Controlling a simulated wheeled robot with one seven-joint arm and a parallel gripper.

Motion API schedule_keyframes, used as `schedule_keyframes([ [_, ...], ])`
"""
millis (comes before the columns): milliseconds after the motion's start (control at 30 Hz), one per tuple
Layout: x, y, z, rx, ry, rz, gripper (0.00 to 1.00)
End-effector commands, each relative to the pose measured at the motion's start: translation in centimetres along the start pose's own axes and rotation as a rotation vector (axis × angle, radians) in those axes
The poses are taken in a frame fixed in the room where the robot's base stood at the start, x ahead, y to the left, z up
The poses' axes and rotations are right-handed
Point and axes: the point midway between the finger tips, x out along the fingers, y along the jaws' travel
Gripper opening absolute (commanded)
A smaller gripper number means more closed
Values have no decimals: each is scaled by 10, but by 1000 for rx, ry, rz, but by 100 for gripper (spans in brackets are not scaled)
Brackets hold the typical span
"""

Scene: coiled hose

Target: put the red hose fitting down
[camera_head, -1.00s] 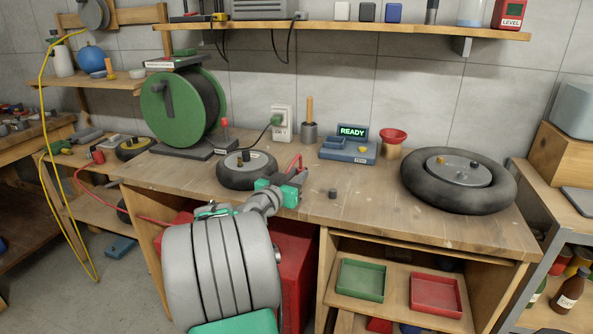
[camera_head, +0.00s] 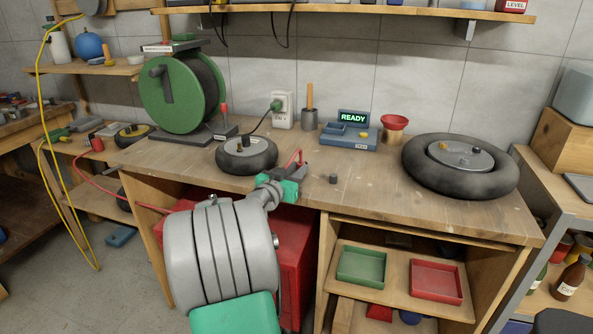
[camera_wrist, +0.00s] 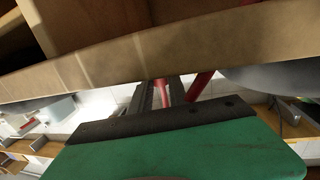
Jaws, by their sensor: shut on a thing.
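My gripper (camera_head: 295,173) is over the front part of the wooden workbench (camera_head: 385,200), right of the small black wheel. It is shut on the red hose fitting (camera_head: 298,157), whose red part rises beside the dark fingers. In the wrist view, red pieces of it (camera_wrist: 201,85) show between and beside the fingers (camera_wrist: 160,97). The fingers and arm hide most of the fitting. I cannot tell whether it touches the bench. A red hose (camera_head: 140,204) runs from the left shelf toward the bench and passes behind my arm.
The small black wheel (camera_head: 246,155) is left of my gripper. A small dark cylinder (camera_head: 333,179) lies to its right. A blue device (camera_head: 349,138) reading READY, a red funnel (camera_head: 394,124) and a large tyre (camera_head: 460,170) stand farther off. The front middle-right bench surface is clear.

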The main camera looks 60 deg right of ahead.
Motion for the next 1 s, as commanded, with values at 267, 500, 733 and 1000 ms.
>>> schedule_keyframes([
  [267,0,0,6,0,0,0,0],
  [500,0,0,5,0,0,0,41],
  [733,0,0,5,0,0,0,47],
  [1000,-25,-1,5,-1,0,-3,47],
])
